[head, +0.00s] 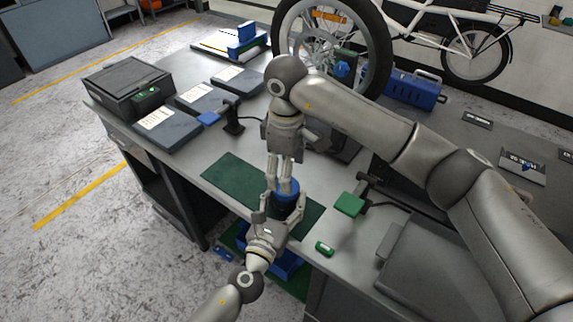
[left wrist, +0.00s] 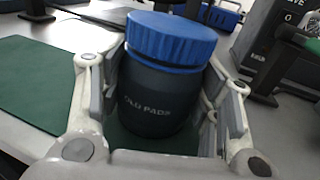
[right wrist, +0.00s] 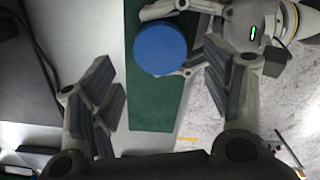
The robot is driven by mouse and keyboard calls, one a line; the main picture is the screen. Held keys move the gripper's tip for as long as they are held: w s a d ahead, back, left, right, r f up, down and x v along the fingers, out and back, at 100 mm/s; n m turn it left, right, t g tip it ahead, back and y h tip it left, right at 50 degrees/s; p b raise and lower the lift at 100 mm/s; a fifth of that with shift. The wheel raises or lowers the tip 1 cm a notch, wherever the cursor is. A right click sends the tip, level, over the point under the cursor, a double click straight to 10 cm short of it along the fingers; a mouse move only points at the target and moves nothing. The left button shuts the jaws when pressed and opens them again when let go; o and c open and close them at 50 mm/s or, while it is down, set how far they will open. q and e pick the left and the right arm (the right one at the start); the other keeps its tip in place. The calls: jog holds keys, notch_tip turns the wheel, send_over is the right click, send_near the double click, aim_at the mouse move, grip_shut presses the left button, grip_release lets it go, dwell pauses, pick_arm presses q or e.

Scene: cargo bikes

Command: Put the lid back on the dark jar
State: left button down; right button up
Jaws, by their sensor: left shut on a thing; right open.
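The dark jar (left wrist: 155,105) stands upright in my left gripper (head: 280,208), with pale lettering on its side. Its fingers are shut around the jar body. The blue lid (left wrist: 172,40) sits on top of the jar in the left wrist view; I cannot tell whether it is tightened. My right gripper (head: 284,187) is open above the jar, its fingers pointing down. In the right wrist view the lid (right wrist: 160,48) lies between and beyond the two spread fingers. In the head view my grippers partly hide the jar and lid.
A dark green mat (head: 238,177) lies on the grey workbench under the jar. A green pad on a stand (head: 349,204) and a small green item (head: 325,248) are to the right. A black stand (head: 233,121) and flat boxes (head: 167,127) are to the left. A wheel (head: 380,50) stands behind.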

jog(key=n, duration=0.7)
jog(key=shift+r, duration=0.3)
jog(key=n, duration=0.7)
jog(key=shift+r, duration=0.2)
jog(key=n, duration=0.7)
jog(key=shift+r, duration=0.25)
jog(key=n, duration=0.6)
jog(key=shift+r+n, duration=0.2)
jog(key=shift+n, duration=0.2)
jog(key=n, duration=0.5)
jog(key=shift+r, duration=0.2)
jog(key=n, duration=0.3)
jog(key=shift+r+n, duration=0.1)
jog(key=shift+n, duration=0.2)
jog(key=n, duration=0.5)
jog(key=shift+r, duration=0.2)
jog(key=n, duration=0.4)
jog(key=shift+r+n, duration=0.15)
jog(key=shift+n, duration=0.25)
